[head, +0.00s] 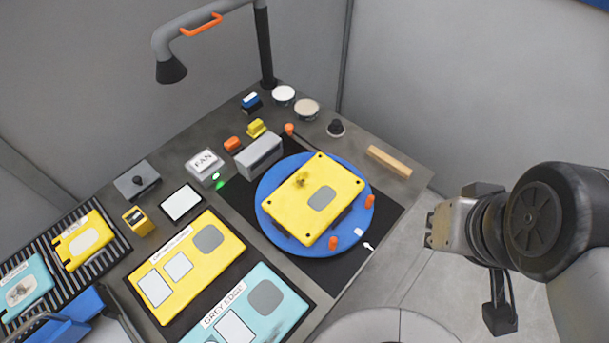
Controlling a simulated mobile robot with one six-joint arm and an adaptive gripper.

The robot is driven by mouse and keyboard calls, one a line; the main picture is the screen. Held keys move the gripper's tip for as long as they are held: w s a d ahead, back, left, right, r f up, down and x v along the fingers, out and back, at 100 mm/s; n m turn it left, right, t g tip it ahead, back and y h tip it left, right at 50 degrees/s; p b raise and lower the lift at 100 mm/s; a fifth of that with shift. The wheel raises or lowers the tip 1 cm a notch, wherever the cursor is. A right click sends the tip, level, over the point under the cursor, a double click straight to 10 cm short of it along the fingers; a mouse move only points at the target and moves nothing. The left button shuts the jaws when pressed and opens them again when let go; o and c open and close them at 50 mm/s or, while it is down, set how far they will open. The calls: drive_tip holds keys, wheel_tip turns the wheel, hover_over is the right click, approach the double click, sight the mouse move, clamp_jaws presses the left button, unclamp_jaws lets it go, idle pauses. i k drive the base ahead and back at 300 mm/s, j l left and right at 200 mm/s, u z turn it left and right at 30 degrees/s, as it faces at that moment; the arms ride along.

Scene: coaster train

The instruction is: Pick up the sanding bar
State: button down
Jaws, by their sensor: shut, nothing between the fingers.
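A long tan bar (390,162), which looks like the sanding bar, lies flat on the grey bench near its right edge, beyond the black mat. My gripper (431,230) is at the right of the head view, off the bench's right side. It is apart from the bar, nearer the camera and a little to its right. It is shut and empty. Its fingertips are small and partly hidden by the wrist.
A blue turntable (267,222) with orange pegs carries a yellow plate (304,207) left of the bar. A black knob (336,127) and two round tins (306,108) stand behind. Floor is clear below my gripper.

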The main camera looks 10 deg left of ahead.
sight(398, 169)
drive_tip(key=i+l+u, duration=0.25)
drive_tip(key=u, duration=0.2)
drive_tip(key=i+l+u, duration=0.2)
drive_tip(key=l+u, duration=0.2)
drive_tip(key=i+l+u, duration=0.15)
drive_tip(key=l+u, duration=0.3)
